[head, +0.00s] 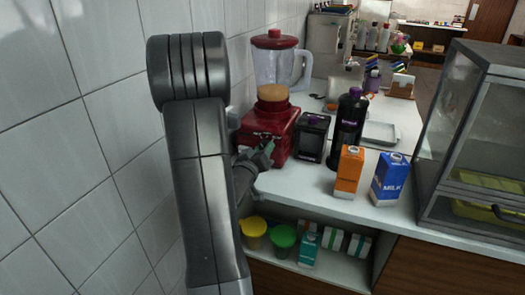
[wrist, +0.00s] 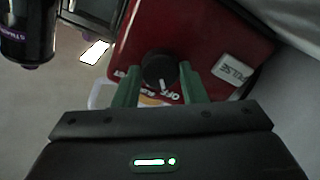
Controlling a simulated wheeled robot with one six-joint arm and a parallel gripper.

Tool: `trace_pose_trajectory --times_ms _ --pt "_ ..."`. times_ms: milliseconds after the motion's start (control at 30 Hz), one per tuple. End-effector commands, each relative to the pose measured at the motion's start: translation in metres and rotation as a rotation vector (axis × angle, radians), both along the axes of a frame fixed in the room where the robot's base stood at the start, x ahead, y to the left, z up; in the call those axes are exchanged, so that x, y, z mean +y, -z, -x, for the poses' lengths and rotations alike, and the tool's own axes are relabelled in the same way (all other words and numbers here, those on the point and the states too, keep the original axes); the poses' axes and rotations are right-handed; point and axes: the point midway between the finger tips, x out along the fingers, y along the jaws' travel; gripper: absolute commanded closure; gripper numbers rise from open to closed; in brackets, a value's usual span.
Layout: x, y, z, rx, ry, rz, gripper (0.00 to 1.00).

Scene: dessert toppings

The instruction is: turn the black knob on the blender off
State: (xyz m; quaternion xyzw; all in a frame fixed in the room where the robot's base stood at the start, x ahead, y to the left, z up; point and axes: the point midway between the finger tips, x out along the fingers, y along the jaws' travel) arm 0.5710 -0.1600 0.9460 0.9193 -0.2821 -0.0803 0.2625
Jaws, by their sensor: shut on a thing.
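The blender has a red base (head: 268,130) and a clear jug with a red lid (head: 274,40), at the left of the counter in the head view. Its black knob (wrist: 158,68) shows in the wrist view between my green fingers. The knob's white mark points down and slightly right, towards the printed OFF lettering (wrist: 172,95). My gripper (wrist: 160,88) is shut on the knob, one finger at each side. In the head view my gripper (head: 263,155) is at the base's front, and the knob is hidden there.
A black-lidded container (head: 313,138) and dark bottle (head: 349,125) stand close right of the blender. An orange carton (head: 348,172) and blue milk carton (head: 390,180) stand near the front edge. A tiled wall (head: 110,110) is at left; a glass case (head: 480,140) is at right.

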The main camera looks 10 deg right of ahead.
Motion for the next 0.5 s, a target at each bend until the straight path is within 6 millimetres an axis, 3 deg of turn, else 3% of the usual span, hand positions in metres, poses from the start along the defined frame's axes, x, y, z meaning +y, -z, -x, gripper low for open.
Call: trace_pose_trajectory --times_ms 233,267,367,500 --pt "0.0002 -0.0001 -0.0001 0.000 -0.001 0.001 0.85" --pt "0.0002 -0.0001 -0.0002 0.000 -0.001 0.001 0.60" --pt "0.0001 0.0000 -0.0001 0.000 -0.001 0.001 0.41" --pt "0.0002 0.0000 -0.0001 0.000 -0.001 0.000 0.41"
